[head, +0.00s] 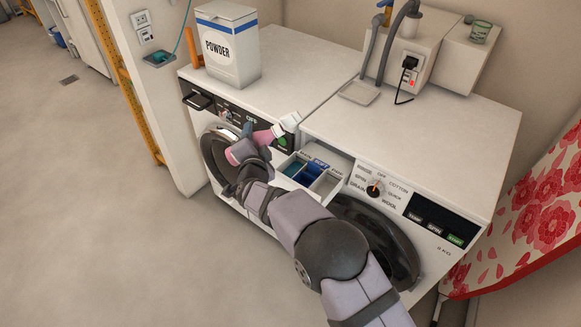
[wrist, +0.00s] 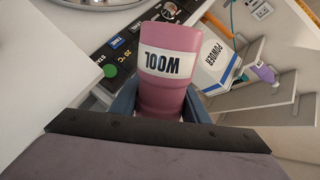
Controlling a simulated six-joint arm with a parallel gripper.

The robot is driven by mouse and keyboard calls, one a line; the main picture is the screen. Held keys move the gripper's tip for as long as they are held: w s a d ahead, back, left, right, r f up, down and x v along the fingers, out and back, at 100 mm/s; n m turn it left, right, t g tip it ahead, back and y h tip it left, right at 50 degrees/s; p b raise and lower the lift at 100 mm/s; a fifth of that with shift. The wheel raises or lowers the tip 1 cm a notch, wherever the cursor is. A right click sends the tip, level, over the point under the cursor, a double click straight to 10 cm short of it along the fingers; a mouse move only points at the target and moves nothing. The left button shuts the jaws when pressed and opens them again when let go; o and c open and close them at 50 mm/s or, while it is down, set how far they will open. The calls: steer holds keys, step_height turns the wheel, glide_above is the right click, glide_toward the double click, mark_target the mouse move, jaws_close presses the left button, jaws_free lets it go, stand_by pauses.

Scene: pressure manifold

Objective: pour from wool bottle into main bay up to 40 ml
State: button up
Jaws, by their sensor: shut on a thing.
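The pink wool bottle (head: 264,137) is held by my gripper (head: 255,148) in front of the left machine's panel, left of the open drawer. It looks strongly tilted in the head view. In the wrist view the wool bottle (wrist: 165,85) shows its white label, with the lettering upside down, between my gripper's fingers (wrist: 165,108). The gripper is shut on it. The open drawer (head: 318,181) has a teal left compartment beside the main label (head: 303,155), a blue middle one and a pale right one. No pouring stream shows. The main bay's fill level cannot be read.
A powder box (head: 228,48) stands on the left machine. The right machine's dial (head: 375,188) and display are beside the drawer. A small tray (head: 358,93) and a plugged-in cable (head: 408,80) are behind it.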

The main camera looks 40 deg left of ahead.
steer(key=shift+s+a+m+g+b, duration=0.2)
steer(key=shift+m+g+b, duration=0.1)
steer(key=shift+m+b, duration=0.7)
stand_by(1.9)
steer(key=shift+w+d+m+g+y+b, duration=0.25)
steer(key=shift+m+b, duration=0.25)
steer(key=shift+b, duration=1.6)
stand_by(0.5)
steer(key=n+t+p, duration=0.1)
steer(key=n+p, duration=0.1)
steer(key=p, duration=0.4)
steer(key=shift+s+a+r+n, duration=0.1)
steer(key=shift+n, duration=0.3)
